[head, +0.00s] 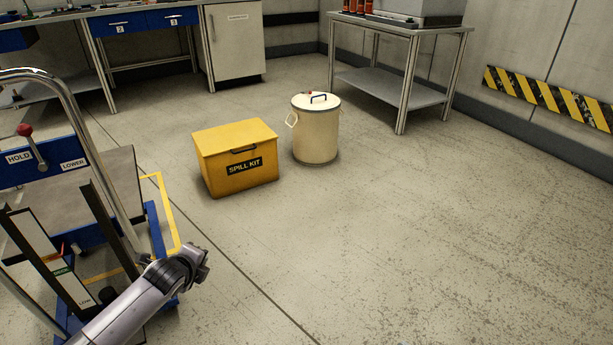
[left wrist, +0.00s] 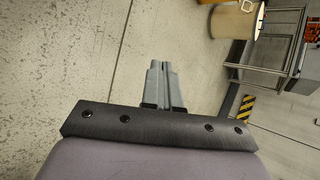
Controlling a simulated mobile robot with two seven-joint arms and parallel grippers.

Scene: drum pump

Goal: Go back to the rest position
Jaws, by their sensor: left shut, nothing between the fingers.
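My left arm comes into the head view from the bottom left, and its gripper end (head: 196,262) is in the air over the floor, in front of the blue trolley. In the left wrist view the two grey fingers of my left gripper (left wrist: 162,88) lie together, shut and empty, pointing over bare floor. My right gripper is in neither view.
A trolley with HOLD and LOWER labels (head: 45,163) stands at left, close beside my left arm. A yellow spill kit box (head: 225,145) and a cream lidded drum (head: 316,135) stand on the floor. A metal table (head: 410,92) and workbench (head: 235,45) stand behind. Floor at right is clear.

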